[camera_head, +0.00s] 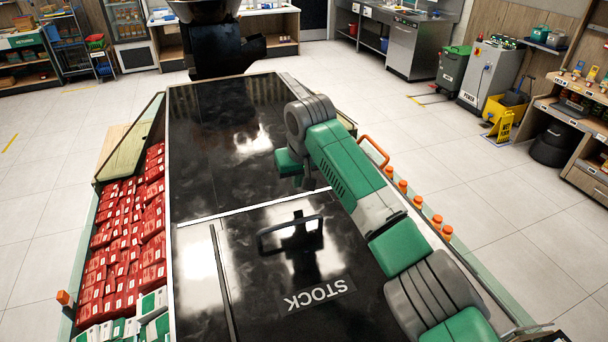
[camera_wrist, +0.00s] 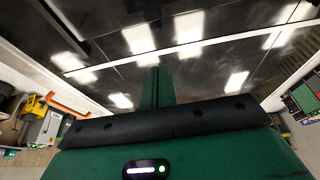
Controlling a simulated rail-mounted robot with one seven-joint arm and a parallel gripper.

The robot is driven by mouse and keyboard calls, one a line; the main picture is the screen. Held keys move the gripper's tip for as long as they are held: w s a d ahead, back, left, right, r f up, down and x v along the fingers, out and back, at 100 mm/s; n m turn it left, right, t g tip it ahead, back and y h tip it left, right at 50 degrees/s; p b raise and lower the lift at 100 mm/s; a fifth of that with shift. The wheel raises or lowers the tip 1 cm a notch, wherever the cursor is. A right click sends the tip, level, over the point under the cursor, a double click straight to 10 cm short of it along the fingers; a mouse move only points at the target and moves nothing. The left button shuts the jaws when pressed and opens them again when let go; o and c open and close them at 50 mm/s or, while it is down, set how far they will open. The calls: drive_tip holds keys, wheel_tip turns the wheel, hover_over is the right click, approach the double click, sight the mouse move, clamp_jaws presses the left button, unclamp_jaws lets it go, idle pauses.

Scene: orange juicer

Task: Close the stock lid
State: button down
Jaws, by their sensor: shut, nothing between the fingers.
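The stock lid (camera_head: 255,285) is a glossy black panel marked STOCK, with a dark bar handle (camera_head: 290,236) near its far edge. It looks flat and level with the black panel beyond it, along a pale seam (camera_head: 250,207). I cannot tell whether it is fully seated. My gripper (camera_head: 298,180) is above the black surface, beyond the handle and near the seam, apart from the handle. In the wrist view its green fingers (camera_wrist: 157,88) are together and empty, over the glossy black surface with the pale seam. The handle is not clear in the wrist view.
Red packets (camera_head: 125,235) and several white-green boxes (camera_head: 140,315) fill a bin on the left. A wooden flap (camera_head: 130,155) stands at its far end. Orange knobs (camera_head: 418,202) and an orange rail (camera_head: 374,150) line the right side. A dark machine (camera_head: 215,50) stands beyond.

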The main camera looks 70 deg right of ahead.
sight(301, 207)
drive_tip(key=x, duration=0.4)
drive_tip(key=shift+f, duration=0.25)
drive_tip(key=shift+s+f, duration=0.1)
drive_tip(key=shift+s+a, duration=1.25)
drive_tip(key=shift+a, duration=0.15)
